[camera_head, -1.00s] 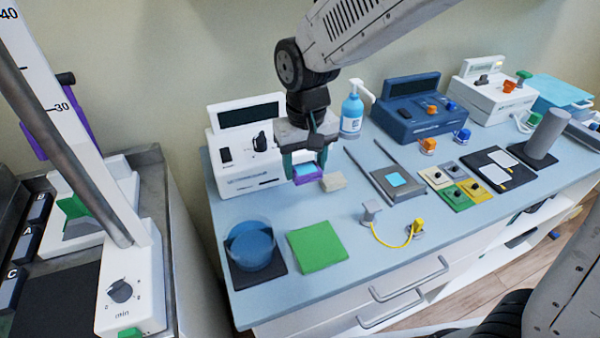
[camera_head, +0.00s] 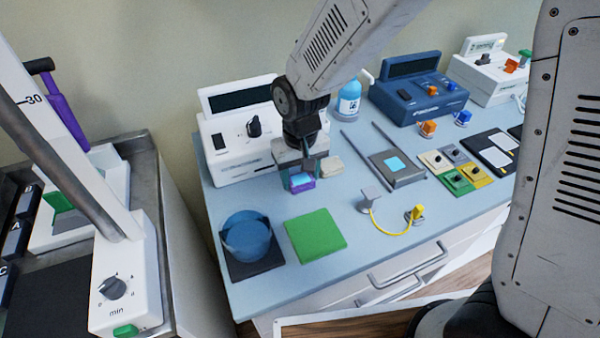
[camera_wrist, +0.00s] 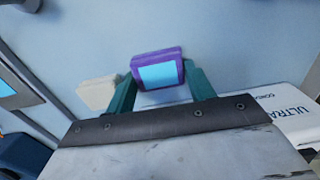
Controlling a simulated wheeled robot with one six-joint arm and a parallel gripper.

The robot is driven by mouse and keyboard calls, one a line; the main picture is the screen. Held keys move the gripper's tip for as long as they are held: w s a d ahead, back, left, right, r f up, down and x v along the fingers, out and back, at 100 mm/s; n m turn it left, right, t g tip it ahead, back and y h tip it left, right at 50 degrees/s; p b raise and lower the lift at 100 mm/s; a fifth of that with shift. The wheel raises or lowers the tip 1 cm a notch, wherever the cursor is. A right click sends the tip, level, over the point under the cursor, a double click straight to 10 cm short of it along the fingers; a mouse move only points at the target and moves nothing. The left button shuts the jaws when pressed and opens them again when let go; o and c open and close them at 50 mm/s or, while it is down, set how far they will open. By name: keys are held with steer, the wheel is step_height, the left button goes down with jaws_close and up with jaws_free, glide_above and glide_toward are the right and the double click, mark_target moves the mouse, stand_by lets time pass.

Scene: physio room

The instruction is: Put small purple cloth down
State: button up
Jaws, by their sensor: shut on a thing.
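The small purple cloth (camera_head: 302,187) shows as a purple block with a light blue patch. It also shows in the wrist view (camera_wrist: 145,60), between the two green fingers. My gripper (camera_head: 300,177) points down and is shut on it, over the blue-grey counter (camera_head: 335,190) in front of the white device. I cannot tell whether the cloth touches the counter. A beige block (camera_head: 331,167) lies just right of my gripper in the head view, and it also shows beside a finger in the wrist view (camera_wrist: 97,93).
A green square pad (camera_head: 315,235) lies in front of my gripper. A blue bowl (camera_head: 247,238) stands on a dark mat to its left. A white device (camera_head: 225,150) stands behind. A yellow cable (camera_head: 390,228) and grey tray (camera_head: 398,168) lie to the right.

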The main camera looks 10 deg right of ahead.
mark_target(300, 177)
steer(key=o, duration=1)
step_height(300, 177, up, 12)
steer(key=s+d+r+m, duration=0.1)
steer(key=s+d+r, duration=0.3)
steer(key=d, duration=0.2)
steer(key=s+d+r, duration=0.3)
steer(key=d, duration=0.3)
steer(key=s+d+m, duration=0.1)
steer(key=s+d, duration=0.3)
steer(key=s, duration=0.2)
steer(key=s+d+r+m+t, duration=0.1)
steer(key=s+d, duration=0.4)
steer(key=s, duration=0.2)
steer(key=shift+r, duration=0.25)
steer(key=shift+s, duration=0.1)
